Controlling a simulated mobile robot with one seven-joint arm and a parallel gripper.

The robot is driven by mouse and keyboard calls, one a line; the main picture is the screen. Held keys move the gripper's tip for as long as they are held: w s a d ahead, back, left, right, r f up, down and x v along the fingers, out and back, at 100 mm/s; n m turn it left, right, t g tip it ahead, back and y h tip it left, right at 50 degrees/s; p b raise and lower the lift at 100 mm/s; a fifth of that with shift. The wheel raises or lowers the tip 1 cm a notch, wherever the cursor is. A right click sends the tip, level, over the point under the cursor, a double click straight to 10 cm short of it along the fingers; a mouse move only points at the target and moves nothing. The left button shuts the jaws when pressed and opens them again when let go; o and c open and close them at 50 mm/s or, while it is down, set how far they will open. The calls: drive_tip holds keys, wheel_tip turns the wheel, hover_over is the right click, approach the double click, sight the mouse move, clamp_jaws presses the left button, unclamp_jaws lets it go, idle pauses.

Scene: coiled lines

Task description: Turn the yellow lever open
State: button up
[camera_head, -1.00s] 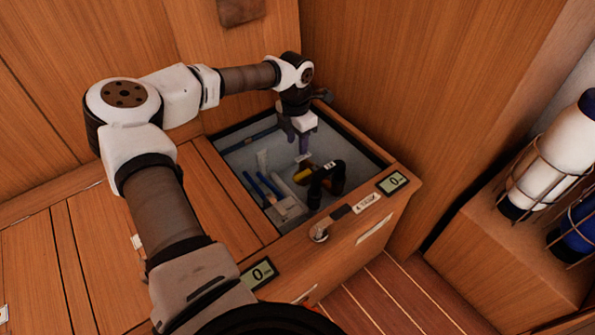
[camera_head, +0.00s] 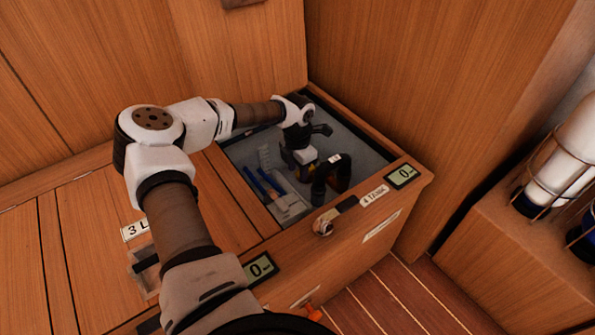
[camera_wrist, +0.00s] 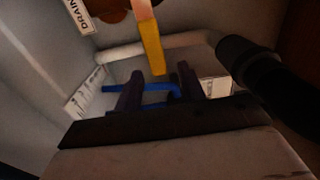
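The yellow lever (camera_wrist: 152,48) shows at the top centre of the wrist view, with an orange upper part, beside a label reading DRAIN (camera_wrist: 77,15). My gripper (camera_wrist: 159,86) is open, its two dark fingers apart with no lever between them. The lever's lower end is just beyond the fingertips in the picture; I cannot tell whether they touch. In the head view my gripper (camera_head: 303,168) is down inside the open locker (camera_head: 365,148), beside a black bent pipe (camera_head: 328,175). My wrist and the pipe mostly hide the lever there.
The black hose (camera_wrist: 255,65) is close on the right in the wrist view, and a pale pipe (camera_wrist: 150,46) runs behind the lever. Blue rods (camera_head: 262,183) lie at the locker's left. The wooden rim (camera_head: 400,170) and walls bound the space.

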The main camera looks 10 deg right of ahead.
clamp_jaws()
idle(0.3)
drive_tip(key=w+d+m+p, duration=0.2)
drive_tip(key=w+d+m, duration=0.2)
drive_tip(key=w+m, duration=0.7)
drive_tip(key=shift+w+m+p, duration=0.2)
drive_tip(key=shift+m+p, duration=0.2)
drive_tip(key=shift+m, duration=2.4)
